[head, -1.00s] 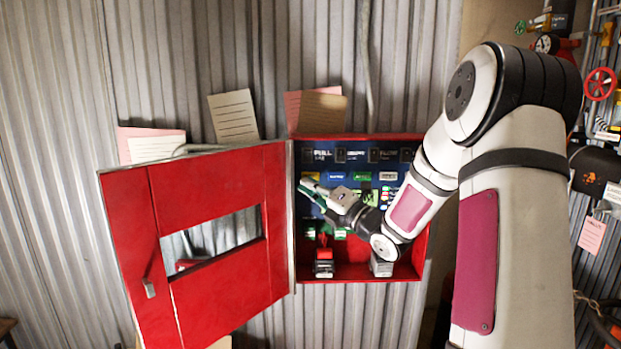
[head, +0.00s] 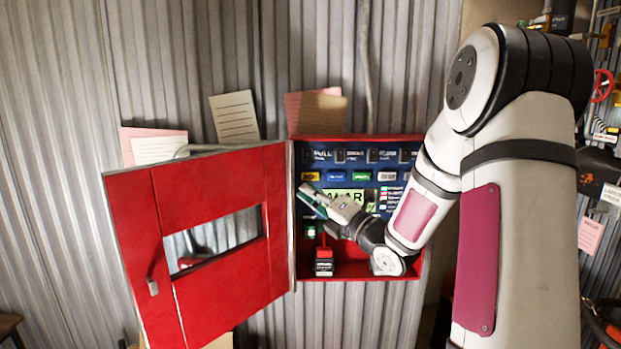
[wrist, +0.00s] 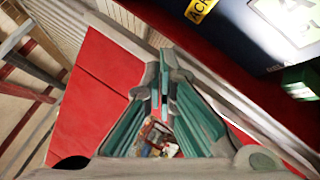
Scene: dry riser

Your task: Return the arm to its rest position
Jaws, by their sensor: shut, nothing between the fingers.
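My gripper (head: 312,197) is in front of the open red cabinet in the head view, near the left side of its opening. Its teal-lined fingers are shut with nothing between them; the closed fingers also show in the wrist view (wrist: 163,92). My arm comes in from the right, bends at a high elbow, and covers the cabinet's lower right part. The cabinet (head: 360,138) has a blue panel (head: 345,162) with small labels, buttons and a lit display. I see no contact between the fingers and the panel, but the exact gap is hard to tell.
The red cabinet door (head: 215,310) with a window hangs open to the left, close to my gripper. Paper notes (head: 234,117) are on the corrugated wall. A red valve wheel (head: 603,86) is at the far right.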

